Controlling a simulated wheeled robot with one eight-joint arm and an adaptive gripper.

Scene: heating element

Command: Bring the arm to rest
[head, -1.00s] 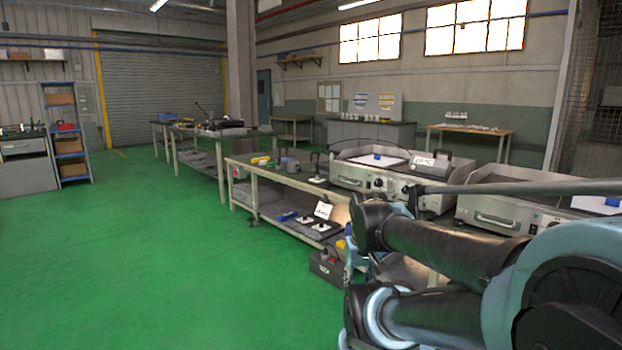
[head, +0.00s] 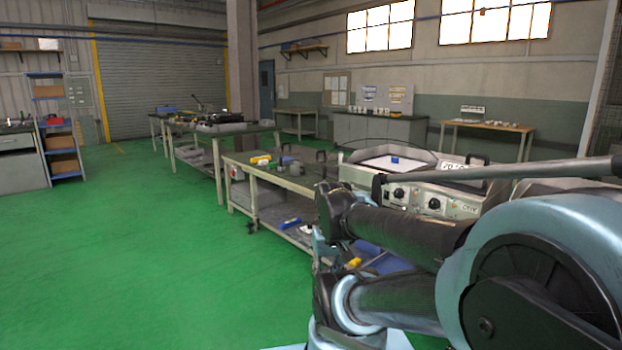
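My arm fills the lower right of the head view. It is folded, with a large light-blue joint at the right edge and dark links reaching left to black joints near the middle. My gripper cannot be made out, so its fingers and anything in them are not shown. A metal heating appliance (head: 437,204) with black knobs stands on the workbench (head: 266,172) behind the arm. A small blue item (head: 394,160) lies on its pale top. The arm hides the lower part of the appliance and the bench's near end.
Further benches (head: 213,135) run back on the left of the column (head: 241,60). A blue shelf rack (head: 62,150) stands at the far left. A wooden table (head: 487,127) stands by the back wall. The green floor (head: 130,260) at left is clear.

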